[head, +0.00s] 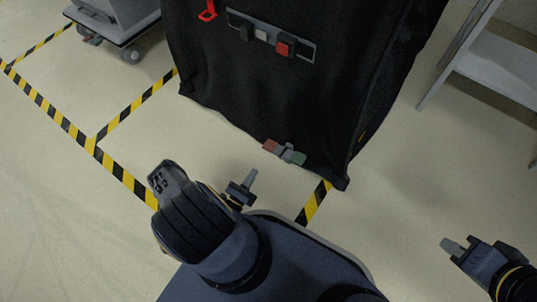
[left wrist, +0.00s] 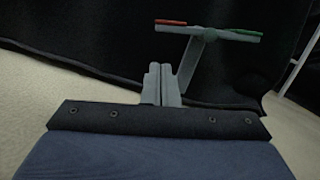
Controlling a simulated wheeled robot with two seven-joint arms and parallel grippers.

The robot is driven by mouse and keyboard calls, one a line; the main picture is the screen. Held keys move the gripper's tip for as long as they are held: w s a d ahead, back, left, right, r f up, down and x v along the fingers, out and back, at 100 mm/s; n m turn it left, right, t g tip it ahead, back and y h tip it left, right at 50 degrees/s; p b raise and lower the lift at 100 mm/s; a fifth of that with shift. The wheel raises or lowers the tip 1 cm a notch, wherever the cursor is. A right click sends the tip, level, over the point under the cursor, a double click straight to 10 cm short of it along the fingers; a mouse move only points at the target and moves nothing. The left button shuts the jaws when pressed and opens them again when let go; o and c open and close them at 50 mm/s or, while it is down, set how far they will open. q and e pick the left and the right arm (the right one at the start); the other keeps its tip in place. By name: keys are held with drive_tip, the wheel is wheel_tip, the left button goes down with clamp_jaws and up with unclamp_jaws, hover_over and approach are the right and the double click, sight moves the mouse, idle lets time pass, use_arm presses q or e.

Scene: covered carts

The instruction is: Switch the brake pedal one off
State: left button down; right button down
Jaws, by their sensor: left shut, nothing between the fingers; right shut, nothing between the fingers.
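A brake pedal with a red end and a green end on a grey bar (head: 285,152) sits low at the front bottom edge of the black covered cart (head: 270,100). In the left wrist view the pedal (left wrist: 209,34) is ahead of the fingers, red end left, green end right, with a grey stem running down behind the fingertips. My left gripper (head: 252,178) is shut and empty, a little in front and left of the pedal; its fingers also show in the left wrist view (left wrist: 160,78). Contact cannot be told. My right gripper (head: 449,245) is shut and empty at the lower right, away from the cart.
The cover carries a panel with a red button (head: 283,49) and a red hook (head: 208,11). Another wheeled cart (head: 112,22) stands at the upper left. A grey rack (head: 490,65) stands at the right. Yellow-black tape (head: 122,177) marks the otherwise open floor.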

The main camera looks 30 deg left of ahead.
use_arm(q)
drive_tip(key=shift+w, duration=0.1)
